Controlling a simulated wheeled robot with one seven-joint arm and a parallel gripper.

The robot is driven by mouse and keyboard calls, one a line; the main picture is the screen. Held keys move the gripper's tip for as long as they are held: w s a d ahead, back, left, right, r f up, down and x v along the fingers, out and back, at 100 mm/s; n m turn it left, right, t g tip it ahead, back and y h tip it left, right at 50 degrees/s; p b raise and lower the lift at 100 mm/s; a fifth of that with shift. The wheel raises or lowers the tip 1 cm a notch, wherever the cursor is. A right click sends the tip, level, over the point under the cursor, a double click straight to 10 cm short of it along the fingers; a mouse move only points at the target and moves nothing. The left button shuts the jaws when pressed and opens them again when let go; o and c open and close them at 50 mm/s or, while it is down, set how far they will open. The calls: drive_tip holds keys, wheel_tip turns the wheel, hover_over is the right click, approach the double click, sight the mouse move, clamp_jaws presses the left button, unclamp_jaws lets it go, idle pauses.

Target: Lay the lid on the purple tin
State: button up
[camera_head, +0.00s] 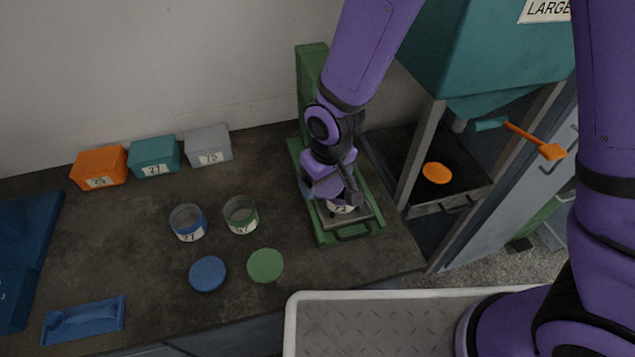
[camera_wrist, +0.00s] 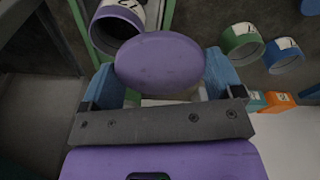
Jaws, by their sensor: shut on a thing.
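My gripper (camera_head: 338,192) is over the green stand at the right end of the bench. In the wrist view its two blue fingertips (camera_wrist: 162,76) are shut on a round purple lid (camera_wrist: 160,62). The purple tin (camera_wrist: 117,33), with a white label, shows at the upper left of the wrist view, its open mouth partly behind the lid. The lid looks apart from the tin's far side; I cannot tell whether their near edges touch.
The green stand (camera_head: 325,235) has an upright at its back. A blue tin (camera_head: 188,224), a green tin (camera_head: 241,217), a blue lid (camera_head: 207,273) and a green lid (camera_head: 265,265) lie left of it. Several labelled boxes (camera_head: 153,156) line the wall. A teal hopper (camera_head: 480,60) rises at right.

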drive_tip(key=w+d, duration=0.5)
drive_tip(key=shift+w+a+f, duration=0.1)
drive_tip(key=shift+a+f, duration=0.05)
drive_tip(key=shift+f, duration=1.45)
drive_tip(key=shift+a+f, duration=0.1)
drive_tip(key=shift+f, duration=1.5)
drive_tip(key=shift+f, duration=0.5)
drive_tip(key=o, duration=0.7)
drive_tip(key=r, duration=0.7)
drive_tip(key=s+r, duration=0.1)
drive_tip(key=r, duration=0.2)
drive_tip(key=shift+s+d+r, duration=0.1)
drive_tip(key=shift+d+r, duration=0.25)
drive_tip(key=shift+d, duration=0.05)
